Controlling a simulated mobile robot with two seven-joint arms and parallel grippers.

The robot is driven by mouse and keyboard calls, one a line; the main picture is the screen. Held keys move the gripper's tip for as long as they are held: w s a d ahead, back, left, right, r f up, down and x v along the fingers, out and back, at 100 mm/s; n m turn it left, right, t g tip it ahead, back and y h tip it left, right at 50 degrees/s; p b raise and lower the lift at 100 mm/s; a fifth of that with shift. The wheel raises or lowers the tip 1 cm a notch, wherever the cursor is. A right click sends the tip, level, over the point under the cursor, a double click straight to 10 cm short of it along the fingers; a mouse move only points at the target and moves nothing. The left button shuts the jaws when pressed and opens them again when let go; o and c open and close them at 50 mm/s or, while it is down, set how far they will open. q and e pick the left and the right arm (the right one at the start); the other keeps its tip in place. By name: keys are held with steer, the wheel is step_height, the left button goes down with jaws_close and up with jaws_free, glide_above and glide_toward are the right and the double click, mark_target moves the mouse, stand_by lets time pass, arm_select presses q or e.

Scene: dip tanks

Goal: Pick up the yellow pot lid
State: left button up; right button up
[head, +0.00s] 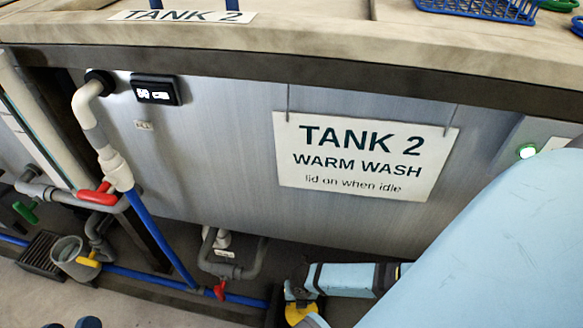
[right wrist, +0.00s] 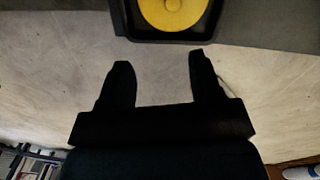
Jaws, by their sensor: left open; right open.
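The yellow pot lid (right wrist: 172,12) is a round disc with a small raised centre, cut off by the top edge of the right wrist view. It lies in a dark square tray (right wrist: 172,38). My right gripper (right wrist: 150,68) is open and empty, its fingers pointing toward the tray but apart from it. In the head view a yellow bit (head: 300,312), probably the lid, shows at the bottom, mostly hidden by my light blue right arm. Two dark tips at the bottom left edge seem to be my left gripper (head: 73,324), apart and with nothing visible between them.
Tank 2's grey wall (head: 230,190) with a hanging sign (head: 365,155) stands behind. Pipes, a red valve handle (head: 97,195) and a grey cup (head: 72,258) are low at the left. A blue basket (head: 480,8) sits on the ledge. Pale floor (right wrist: 165,80) under my right gripper looks clear.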

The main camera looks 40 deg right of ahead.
steer(key=shift+n, duration=0.5)
steer(key=f+b, duration=0.1)
steer(key=f, duration=0.2)
steer(key=f+b, duration=0.1)
steer(key=f, duration=0.2)
steer(key=d+f+b, duration=0.1)
steer(key=f+b, duration=0.1)
steer(key=f, duration=0.1)
steer(key=shift+w, duration=0.1)
steer(key=shift+d+f+b, duration=0.15)
steer(key=shift+f+b, duration=0.55)
steer(key=shift+f, duration=0.3)
steer(key=shift+f+b, duration=0.45)
steer(key=shift+f, duration=0.15)
step_height(320, 180, down, 3)
steer(key=shift+d+r+b, duration=0.15)
steer(key=shift+r+b, duration=0.05)
steer(key=shift+b, duration=0.75)
steer(key=shift+f, duration=0.25)
steer(key=shift+r, duration=0.1)
arm_select(q)
step_height(320, 180, down, 8)
steer(key=w+m+g, duration=0.2)
steer(key=shift+r+m, duration=0.15)
steer(key=shift+m, duration=0.15)
arm_select(e)
steer(key=c, duration=1)
